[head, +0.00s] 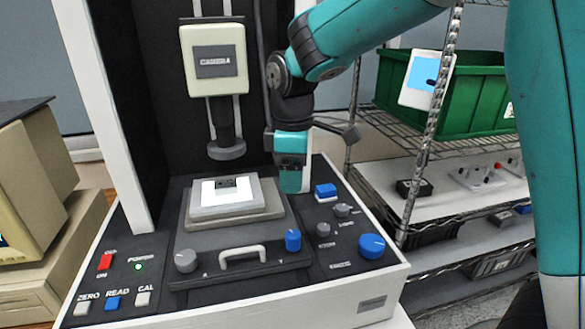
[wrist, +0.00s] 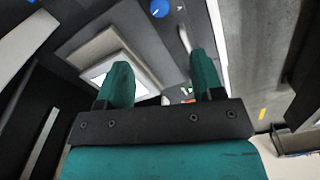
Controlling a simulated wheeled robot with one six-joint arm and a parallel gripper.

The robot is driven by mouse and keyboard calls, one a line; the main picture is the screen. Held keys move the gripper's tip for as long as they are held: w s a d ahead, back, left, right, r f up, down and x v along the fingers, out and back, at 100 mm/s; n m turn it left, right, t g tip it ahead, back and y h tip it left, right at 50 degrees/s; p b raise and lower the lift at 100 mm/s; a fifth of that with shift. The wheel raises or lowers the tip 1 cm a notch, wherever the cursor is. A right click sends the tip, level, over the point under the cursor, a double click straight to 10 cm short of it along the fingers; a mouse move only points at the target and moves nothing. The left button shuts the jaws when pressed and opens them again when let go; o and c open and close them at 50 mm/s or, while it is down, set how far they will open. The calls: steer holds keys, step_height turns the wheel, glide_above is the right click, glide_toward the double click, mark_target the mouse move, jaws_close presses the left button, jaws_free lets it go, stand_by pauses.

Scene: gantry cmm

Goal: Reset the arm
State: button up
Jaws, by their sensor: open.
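My teal arm reaches in from the upper right in the head view. My gripper (head: 291,178) points down over the right side of the machine's deck, beside the grey stage (head: 262,211). In the wrist view my gripper (wrist: 163,80) shows two teal fingers spread apart with nothing between them. The camera unit (head: 211,60) of the machine hangs just left of my wrist. A white lit plate (head: 226,191) with a small dark piece on it sits on the stage.
The black deck carries a blue knob (head: 372,246), a blue button (head: 326,191), a red switch (head: 105,261) and a drawer handle (head: 243,256). A wire shelf with a green bin (head: 480,95) stands right. A beige computer (head: 35,180) stands left.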

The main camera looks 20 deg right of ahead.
steer(key=shift+r, duration=0.7)
steer(key=s+a+m+y, duration=0.2)
steer(key=s+m, duration=0.1)
steer(key=s, duration=0.8)
steer(key=s+a+r+m+y, duration=0.1)
steer(key=s+a+m+y, duration=0.1)
steer(key=s, duration=1)
steer(key=shift+a+m, duration=0.15)
steer(key=shift+m, duration=0.25)
steer(key=shift+c, duration=0.4)
